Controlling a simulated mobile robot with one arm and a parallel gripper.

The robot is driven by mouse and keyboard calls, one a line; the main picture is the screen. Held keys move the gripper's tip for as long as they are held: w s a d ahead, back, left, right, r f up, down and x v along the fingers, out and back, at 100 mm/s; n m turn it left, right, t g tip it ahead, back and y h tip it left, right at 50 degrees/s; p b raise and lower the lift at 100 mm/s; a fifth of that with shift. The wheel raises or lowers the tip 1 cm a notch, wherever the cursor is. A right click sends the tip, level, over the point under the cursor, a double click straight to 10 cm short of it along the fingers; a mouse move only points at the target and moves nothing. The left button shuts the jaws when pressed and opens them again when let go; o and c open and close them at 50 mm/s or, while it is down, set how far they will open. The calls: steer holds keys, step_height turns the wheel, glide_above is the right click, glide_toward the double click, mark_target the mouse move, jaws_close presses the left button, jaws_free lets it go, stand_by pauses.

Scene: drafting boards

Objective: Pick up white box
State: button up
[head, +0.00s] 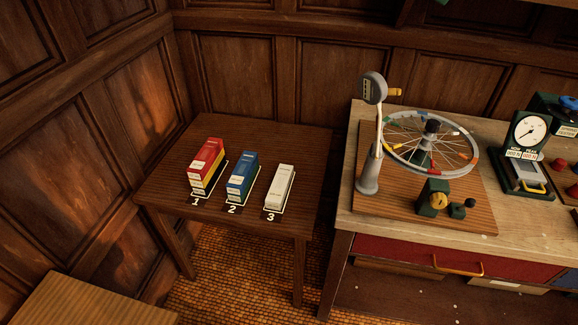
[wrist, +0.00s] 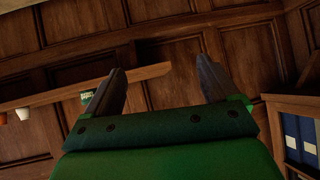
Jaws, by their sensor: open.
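The white box (head: 280,184) lies on the small dark wooden table (head: 300,145), at the spot marked 3. A blue box (head: 242,176) is to its left at the spot marked 2, and a red and yellow box (head: 206,166) is farther left at the spot marked 1. In the wrist view my gripper (wrist: 158,85) is open, with two dark fingers apart and nothing between them. It faces the panelled wall, and none of the boxes show in that view. My gripper is not visible in the head view.
Right of the table stands a workbench (head: 345,225) with a spoked wheel (head: 430,140) on a stand and a dial gauge (head: 528,135). A wooden surface (head: 85,302) is at the lower left. The wrist view shows a wall shelf (wrist: 60,95) and blue binders (wrist: 300,138).

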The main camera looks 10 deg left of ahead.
steer(key=w+a+f, duration=0.4)
steer(key=w+a, duration=0.2)
steer(key=w, duration=0.2)
steer(key=m+g+h, duration=0.2)
steer(key=g+h, duration=0.1)
steer(key=g, duration=0.3)
glide_above(280, 182)
steer(key=s, duration=0.3)
step_height(280, 182, down, 57)
steer(key=shift+f, duration=0.1)
steer(key=shift+x, duration=3.8)
steer(key=shift+w, duration=0.1)
steer(key=shift+c, duration=0.4)
